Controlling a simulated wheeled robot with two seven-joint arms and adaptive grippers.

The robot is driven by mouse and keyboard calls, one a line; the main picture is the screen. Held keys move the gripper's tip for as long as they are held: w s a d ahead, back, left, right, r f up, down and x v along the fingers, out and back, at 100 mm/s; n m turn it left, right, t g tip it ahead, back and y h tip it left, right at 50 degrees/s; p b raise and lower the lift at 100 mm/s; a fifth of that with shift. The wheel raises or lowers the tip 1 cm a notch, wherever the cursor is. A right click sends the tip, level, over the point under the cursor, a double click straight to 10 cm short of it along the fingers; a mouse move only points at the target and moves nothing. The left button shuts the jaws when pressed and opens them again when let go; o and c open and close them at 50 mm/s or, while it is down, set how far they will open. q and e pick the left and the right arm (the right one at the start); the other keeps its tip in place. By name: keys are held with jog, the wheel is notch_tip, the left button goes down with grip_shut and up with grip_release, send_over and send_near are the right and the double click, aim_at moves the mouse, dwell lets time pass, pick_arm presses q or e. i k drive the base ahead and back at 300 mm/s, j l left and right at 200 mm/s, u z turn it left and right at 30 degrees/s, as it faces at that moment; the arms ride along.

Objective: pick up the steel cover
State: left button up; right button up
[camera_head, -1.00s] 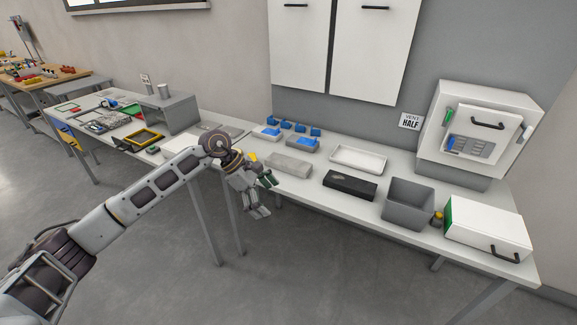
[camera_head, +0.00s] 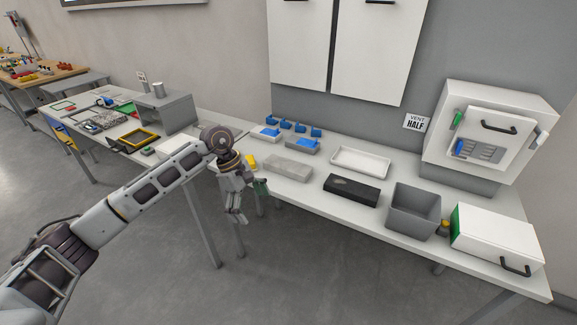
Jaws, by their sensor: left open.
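A flat grey slab (camera_head: 288,167) lies on the long white table, left of the black box; it may be the steel cover, but I cannot tell for sure. My left gripper (camera_head: 236,216) hangs pointing down in front of the table's front edge, left of and nearer than the slab. It is open and apart from the slab, with nothing visible between its fingers. Part of the table behind my left wrist is hidden. My right gripper is not in view.
The table (camera_head: 312,192) also carries a black box (camera_head: 352,189), a white tray (camera_head: 360,161), a grey bin (camera_head: 413,210), a white box with a handle (camera_head: 494,241) and blue parts (camera_head: 301,143). A white cabinet (camera_head: 487,132) stands at the back right. Floor in front is clear.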

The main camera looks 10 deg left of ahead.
aim_at(299, 171)
jog(key=i, duration=1.3)
